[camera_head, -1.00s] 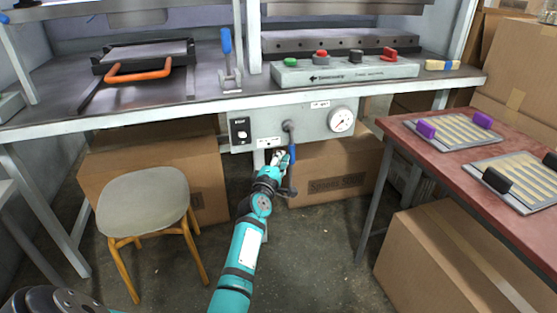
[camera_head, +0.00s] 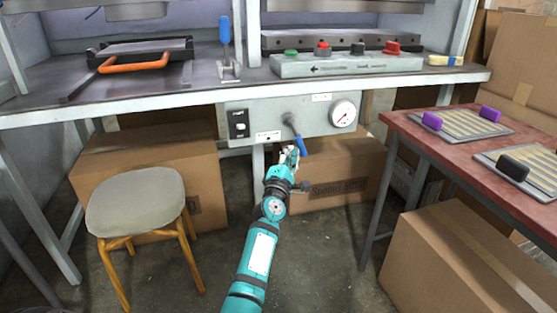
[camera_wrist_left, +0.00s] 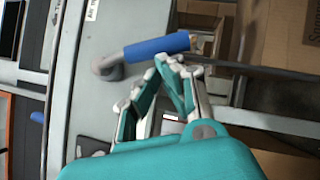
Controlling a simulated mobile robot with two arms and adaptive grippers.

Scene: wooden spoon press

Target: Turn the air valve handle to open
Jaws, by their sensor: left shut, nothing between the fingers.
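The air valve handle, a grey bent lever with a blue grip (camera_head: 300,146), sits on the grey panel under the bench. It hangs from its pivot with its lower end tilted to the right. My left gripper (camera_head: 290,153) is just left of the blue grip, with its fingers shut and nothing between them. In the left wrist view the blue grip (camera_wrist_left: 158,46) runs right beside the fingertips of my left gripper (camera_wrist_left: 170,62). I cannot tell whether they touch it. My right gripper is not in view.
The panel also carries a pressure gauge (camera_head: 343,113) and a black switch (camera_head: 239,124). A stool (camera_head: 136,202) stands at left. A red table (camera_head: 440,158) with trays stands at right. Cardboard boxes (camera_head: 340,180) fill the space under the bench.

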